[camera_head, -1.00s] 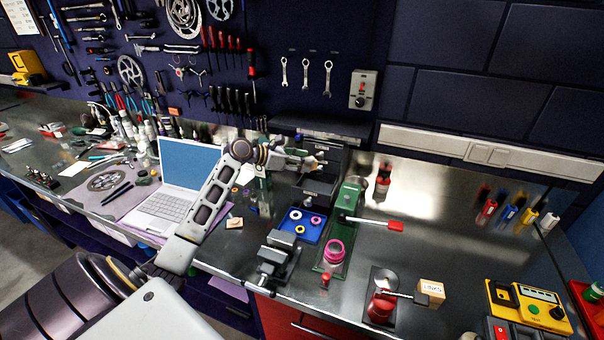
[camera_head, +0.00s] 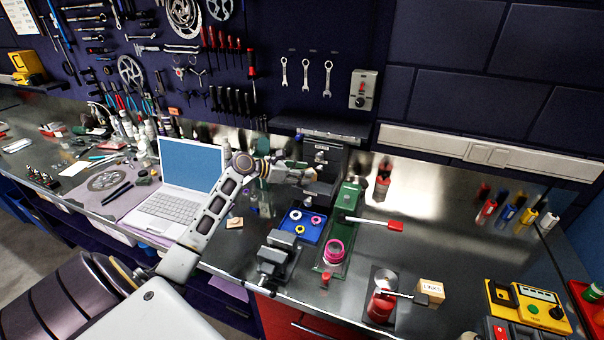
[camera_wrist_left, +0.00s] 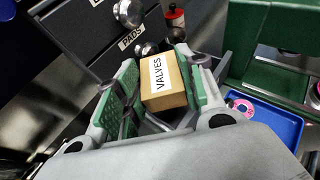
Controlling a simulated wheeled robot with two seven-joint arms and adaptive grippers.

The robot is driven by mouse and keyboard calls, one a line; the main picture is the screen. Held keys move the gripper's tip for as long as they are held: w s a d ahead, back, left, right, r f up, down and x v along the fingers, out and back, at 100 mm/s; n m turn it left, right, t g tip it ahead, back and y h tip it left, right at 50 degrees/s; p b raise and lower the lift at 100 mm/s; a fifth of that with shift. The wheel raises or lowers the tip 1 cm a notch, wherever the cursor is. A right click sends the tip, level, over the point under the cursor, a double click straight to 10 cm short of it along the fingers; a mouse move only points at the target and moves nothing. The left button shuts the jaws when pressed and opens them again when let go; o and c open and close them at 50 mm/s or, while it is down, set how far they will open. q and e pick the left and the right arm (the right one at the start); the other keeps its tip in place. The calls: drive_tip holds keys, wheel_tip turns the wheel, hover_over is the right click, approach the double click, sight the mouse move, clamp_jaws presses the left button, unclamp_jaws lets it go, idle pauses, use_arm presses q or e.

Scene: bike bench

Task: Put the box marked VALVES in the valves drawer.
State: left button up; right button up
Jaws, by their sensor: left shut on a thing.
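The tan box marked VALVES (camera_wrist_left: 164,80) sits between the green finger pads of my left gripper (camera_wrist_left: 160,92) in the left wrist view. The gripper is shut on it. In the head view my left gripper (camera_head: 312,175) is at the front of the dark drawer cabinet (camera_head: 338,155), and the box cannot be made out there. The wrist view shows a drawer front labelled PADS (camera_wrist_left: 108,38) with round knobs. Grey edges like an open drawer show around the box, but its label is hidden. My right gripper is not in view.
A blue tray with coloured rings (camera_head: 303,226) and a vise (camera_head: 278,256) lie in front of the cabinet. A green stand (camera_head: 350,195) with a red-handled lever is close on its right. A LINKS box (camera_head: 430,291) stands farther right. The laptop (camera_head: 180,190) is left.

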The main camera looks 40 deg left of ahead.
use_arm(q)
drive_tip(key=shift+f+p, duration=0.5)
drive_tip(key=shift+f, duration=0.05)
drive_tip(key=o, duration=1)
drive_tip(key=shift+r, duration=0.2)
drive_tip(key=shift+r+b, duration=0.35)
drive_tip(key=shift+b, duration=0.25)
drive_tip(key=v, duration=1.2)
drive_tip(key=shift+b, duration=0.35)
